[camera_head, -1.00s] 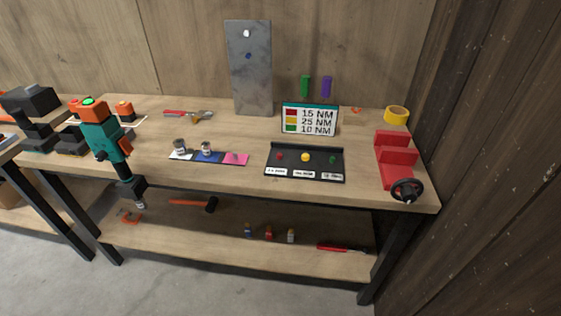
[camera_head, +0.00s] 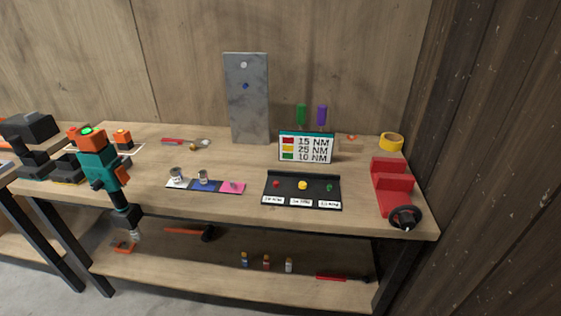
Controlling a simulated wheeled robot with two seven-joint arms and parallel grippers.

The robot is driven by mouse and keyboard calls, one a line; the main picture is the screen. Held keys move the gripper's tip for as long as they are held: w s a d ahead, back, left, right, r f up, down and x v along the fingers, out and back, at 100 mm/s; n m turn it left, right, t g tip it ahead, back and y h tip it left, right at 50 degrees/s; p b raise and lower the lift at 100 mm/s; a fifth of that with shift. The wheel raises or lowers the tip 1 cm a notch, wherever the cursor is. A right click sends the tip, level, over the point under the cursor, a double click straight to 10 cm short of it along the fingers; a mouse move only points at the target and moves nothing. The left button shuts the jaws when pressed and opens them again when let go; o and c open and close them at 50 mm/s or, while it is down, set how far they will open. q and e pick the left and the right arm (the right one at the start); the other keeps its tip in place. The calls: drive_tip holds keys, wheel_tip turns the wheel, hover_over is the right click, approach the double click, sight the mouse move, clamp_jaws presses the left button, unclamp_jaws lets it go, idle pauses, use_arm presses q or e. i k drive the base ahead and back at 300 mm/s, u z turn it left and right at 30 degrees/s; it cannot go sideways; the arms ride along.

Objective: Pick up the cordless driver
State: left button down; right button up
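The cordless driver (camera_head: 103,171) appears to be the teal tool with orange parts, a black lower section and a green-lit top at the left. It is upright at the front edge of the workbench (camera_head: 240,222), with its silver tip pointing down past the edge. What supports it is not clear. Neither of my grippers is in view, and none is seen touching the driver.
A black tray (camera_head: 318,180) with coloured pieces lies before a torque sign (camera_head: 306,148). A red vise (camera_head: 392,186) stands at the right end, with yellow tape (camera_head: 391,141) behind. Black equipment (camera_head: 30,128) stands left of the driver. The lower shelf (camera_head: 200,275) holds tools and small bottles.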

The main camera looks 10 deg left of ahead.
sight(103, 167)
drive_tip(key=u, duration=1.5)
